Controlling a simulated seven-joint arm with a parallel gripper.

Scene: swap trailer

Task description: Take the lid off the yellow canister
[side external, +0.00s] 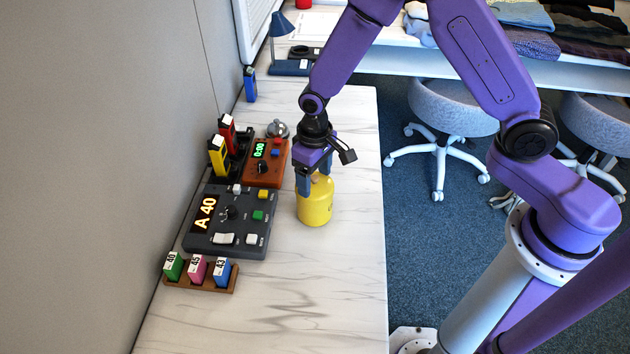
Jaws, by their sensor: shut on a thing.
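The yellow canister (315,207) stands upright on the white marbled counter, right of the control boxes. My gripper (316,183) points down at its top, with one finger on each side of the upper part. The gripper is shut on the canister's top, where the lid is. The lid is largely hidden by the fingers, and I see no clear gap between lid and body.
A grey control box (231,240) showing "A 40" and a brown timer box (267,165) stand to the left. A rack (203,281) of numbered tags lies front left. A bell (277,129) stands behind. The counter (310,300) in front is clear.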

